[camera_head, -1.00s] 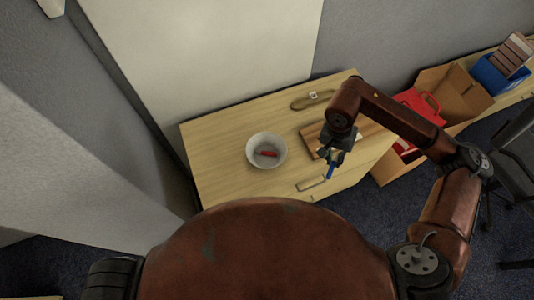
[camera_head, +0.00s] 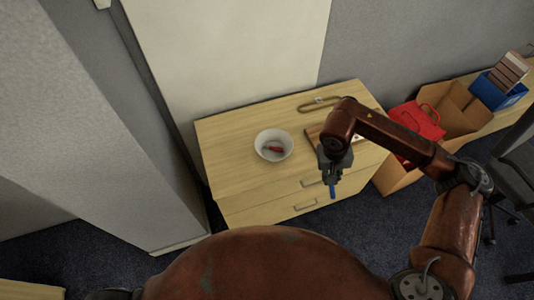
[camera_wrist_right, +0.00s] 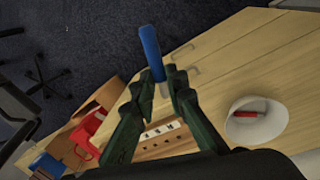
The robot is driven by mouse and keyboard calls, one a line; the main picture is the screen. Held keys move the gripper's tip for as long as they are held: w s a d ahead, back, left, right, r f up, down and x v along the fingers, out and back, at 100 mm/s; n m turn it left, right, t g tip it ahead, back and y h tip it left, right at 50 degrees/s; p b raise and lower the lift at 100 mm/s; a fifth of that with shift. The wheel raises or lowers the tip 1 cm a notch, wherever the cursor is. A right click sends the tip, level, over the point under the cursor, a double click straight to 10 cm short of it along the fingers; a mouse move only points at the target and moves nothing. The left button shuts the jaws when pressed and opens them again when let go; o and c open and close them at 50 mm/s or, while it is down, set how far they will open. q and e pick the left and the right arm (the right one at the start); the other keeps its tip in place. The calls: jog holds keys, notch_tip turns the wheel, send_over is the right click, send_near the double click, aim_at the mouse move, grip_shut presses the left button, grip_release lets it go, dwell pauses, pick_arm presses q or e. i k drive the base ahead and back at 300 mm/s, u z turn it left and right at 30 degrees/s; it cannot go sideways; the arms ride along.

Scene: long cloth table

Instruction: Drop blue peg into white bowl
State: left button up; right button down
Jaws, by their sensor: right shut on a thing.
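The blue peg (camera_head: 332,191) is held in my right gripper (camera_head: 330,180), which is shut on it, in front of the cabinet's near edge. The peg (camera_wrist_right: 151,50) also shows in the right wrist view, sticking out past the fingertips of the right gripper (camera_wrist_right: 160,80). The white bowl (camera_head: 262,138) stands on the cabinet top, to the left of the gripper. A red piece (camera_head: 274,149) lies in the bowl. The bowl (camera_wrist_right: 274,130) is at the right of the wrist view, apart from the peg. My left gripper is not in view.
A wooden board (camera_wrist_right: 160,152) with holes lies on the cabinet top (camera_head: 225,135), partly hidden by my right arm. A brown looped item (camera_head: 318,103) lies behind it. A cardboard box (camera_head: 455,110), a red bag (camera_head: 415,120) and a blue bin (camera_head: 497,93) stand to the right.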

aim_at(274, 155)
jog(key=u, duration=0.95)
jog(key=i, duration=0.7)
jog(key=z, duration=0.45)
